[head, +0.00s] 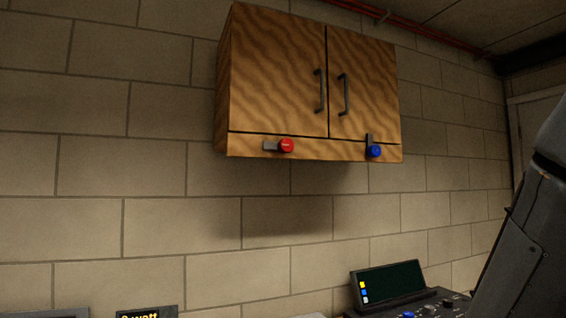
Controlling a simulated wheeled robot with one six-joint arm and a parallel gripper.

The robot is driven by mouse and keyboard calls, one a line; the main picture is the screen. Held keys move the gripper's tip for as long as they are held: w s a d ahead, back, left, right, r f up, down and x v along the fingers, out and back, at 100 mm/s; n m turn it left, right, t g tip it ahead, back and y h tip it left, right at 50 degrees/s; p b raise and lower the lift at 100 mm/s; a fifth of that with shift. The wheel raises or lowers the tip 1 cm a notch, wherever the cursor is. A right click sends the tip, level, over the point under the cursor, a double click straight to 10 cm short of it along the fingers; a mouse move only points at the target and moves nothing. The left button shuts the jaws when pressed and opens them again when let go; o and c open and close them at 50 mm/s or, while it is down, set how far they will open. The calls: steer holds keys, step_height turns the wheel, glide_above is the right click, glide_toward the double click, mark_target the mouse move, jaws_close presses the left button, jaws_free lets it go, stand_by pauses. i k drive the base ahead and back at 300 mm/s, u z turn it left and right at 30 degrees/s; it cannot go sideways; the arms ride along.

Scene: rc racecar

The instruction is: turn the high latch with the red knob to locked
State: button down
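A wooden two-door cabinet (278,72) hangs high on the block wall. On its bottom rail, at the left, is a latch with a red knob (286,145). Its grey bar (270,146) lies level, pointing left from the knob, below the left door's lower edge. At the right of the rail is a latch with a blue knob (375,151). Its dark bar (369,139) points up across the right door's lower edge. Both doors look shut. My gripper is not in view; a part of my arm shows at the right edge, apart from the cabinet.
Dark vertical handles (319,91) stand out from both doors near the middle seam. Below, a console with a dark screen (388,282) and knobs stands at the lower right. A dark sign (147,312) shows at the bottom left. The space in front of the cabinet looks clear.

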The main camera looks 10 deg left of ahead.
mark_target(285, 145)
steer(key=k, duration=1.3)
steer(key=u, duration=0.7)
steer(key=i, duration=1.25)
steer(key=z, duration=0.3)
